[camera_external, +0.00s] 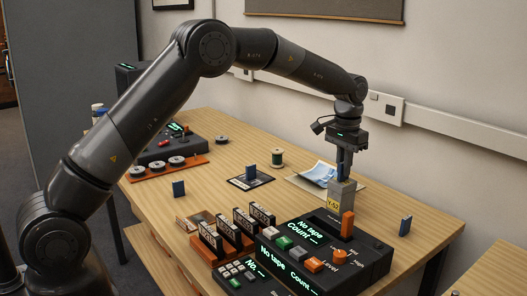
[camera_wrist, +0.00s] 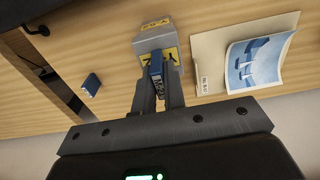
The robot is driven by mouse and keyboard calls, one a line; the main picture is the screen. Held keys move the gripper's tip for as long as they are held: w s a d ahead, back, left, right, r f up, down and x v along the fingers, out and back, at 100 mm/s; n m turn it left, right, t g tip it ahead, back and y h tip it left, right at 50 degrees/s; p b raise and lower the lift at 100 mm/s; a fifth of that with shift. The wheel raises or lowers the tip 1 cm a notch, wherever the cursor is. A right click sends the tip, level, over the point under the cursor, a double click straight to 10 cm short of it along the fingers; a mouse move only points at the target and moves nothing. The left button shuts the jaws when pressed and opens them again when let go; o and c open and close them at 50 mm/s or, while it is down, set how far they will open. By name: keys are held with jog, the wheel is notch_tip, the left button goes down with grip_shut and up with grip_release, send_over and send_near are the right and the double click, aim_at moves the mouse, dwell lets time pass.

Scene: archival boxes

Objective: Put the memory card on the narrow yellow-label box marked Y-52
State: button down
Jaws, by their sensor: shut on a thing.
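My gripper (camera_external: 344,166) points down over the narrow grey box with the yellow label Y-52 (camera_external: 341,194). Its jaws are shut on a small blue memory card, which shows between the fingers in the wrist view (camera_wrist: 156,70). The card is at the top of the box; I cannot tell whether it touches it. In the wrist view the box (camera_wrist: 153,38) lies just beyond the fingertips (camera_wrist: 158,88), its yellow label partly hidden by the card and fingers.
A dark device (camera_external: 374,262) with an orange upright piece (camera_external: 347,225) stands in front of the box. Other blue blocks stand nearby, at right (camera_external: 405,225), at left (camera_external: 179,188) and on a dark square (camera_external: 250,172). A folder with a blue picture (camera_external: 319,176) lies behind.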

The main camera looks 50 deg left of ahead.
jog(key=c, duration=1.5)
grip_release()
jog(key=shift+f, duration=0.1)
notch_tip(320, 180, up, 12)
jog(key=s+r+t, duration=0.1)
jog(key=s+r, duration=0.8)
jog(key=s, duration=0.1)
jog(key=s+a+r+t, duration=0.1)
jog(key=s+t, duration=0.1)
jog(key=s, duration=1.1)
jog(key=s+a+r+t, duration=0.1)
jog(key=s+a, duration=0.1)
jog(key=s, duration=1.1)
jog(key=s+f+t, duration=0.1)
jog(key=s+f, duration=0.5)
jog(key=s, duration=0.4)
jog(key=shift+t, duration=0.3)
